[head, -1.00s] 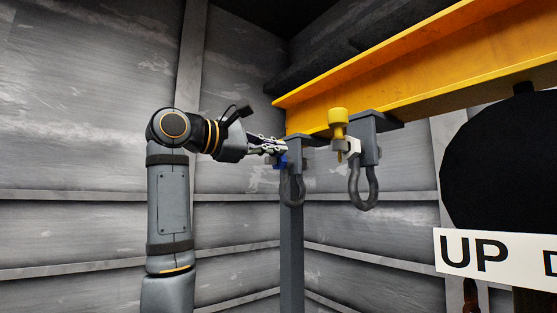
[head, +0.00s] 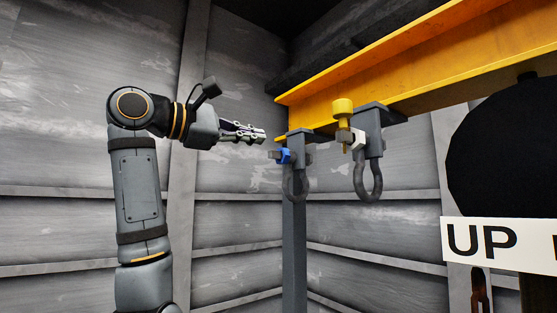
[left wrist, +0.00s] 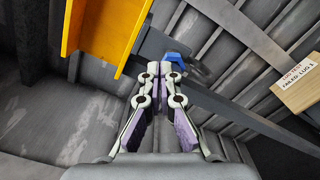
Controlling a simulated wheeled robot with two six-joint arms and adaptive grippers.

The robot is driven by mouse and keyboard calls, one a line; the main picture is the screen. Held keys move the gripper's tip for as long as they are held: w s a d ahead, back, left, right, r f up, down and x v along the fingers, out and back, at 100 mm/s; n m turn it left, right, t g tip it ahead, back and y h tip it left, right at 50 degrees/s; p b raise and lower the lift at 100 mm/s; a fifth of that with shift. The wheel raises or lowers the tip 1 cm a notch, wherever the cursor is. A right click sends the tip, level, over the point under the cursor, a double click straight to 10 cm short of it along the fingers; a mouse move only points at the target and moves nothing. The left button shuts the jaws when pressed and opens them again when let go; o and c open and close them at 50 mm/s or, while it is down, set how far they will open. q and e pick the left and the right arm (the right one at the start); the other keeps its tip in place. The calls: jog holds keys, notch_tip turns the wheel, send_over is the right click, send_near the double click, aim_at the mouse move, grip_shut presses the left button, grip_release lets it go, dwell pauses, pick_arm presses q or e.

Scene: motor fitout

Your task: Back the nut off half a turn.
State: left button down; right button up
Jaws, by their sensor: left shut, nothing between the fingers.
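A blue nut (head: 284,156) sits on the side of the left hanging lug, under the near end of the yellow beam. A dark grey shackle (head: 296,180) hangs below it. My left gripper (head: 263,136) is shut and empty, to the left of the blue nut and slightly above it, with a gap between them. In the left wrist view the blue nut (left wrist: 174,60) shows just beyond the shut fingertips (left wrist: 161,70). A pale nut (head: 357,139) is on the second lug to the right, beside a yellow knobbed pin (head: 343,112). My right gripper is not in view.
The yellow beam (head: 400,70) runs overhead to the upper right. A second shackle (head: 368,185) hangs from the right lug. A dark round object and a sign reading "UP" (head: 490,240) stand at the right. A labelled board (left wrist: 297,85) shows in the wrist view.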

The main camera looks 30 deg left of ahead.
pick_arm(q)
jog(key=shift+w+d, duration=0.15)
jog(key=shift+w, duration=0.05)
jog(key=a+f+n, duration=0.2)
jog(key=a+n, duration=0.1)
jog(key=n, duration=1.5)
jog(key=a+f+n, duration=0.1)
jog(key=a+n, duration=0.1)
jog(key=n, duration=1.6)
jog(key=p+x, duration=0.3)
jog(key=x, duration=0.4)
jog(key=shift+w+f, duration=0.2)
jog(key=shift+w, duration=0.2)
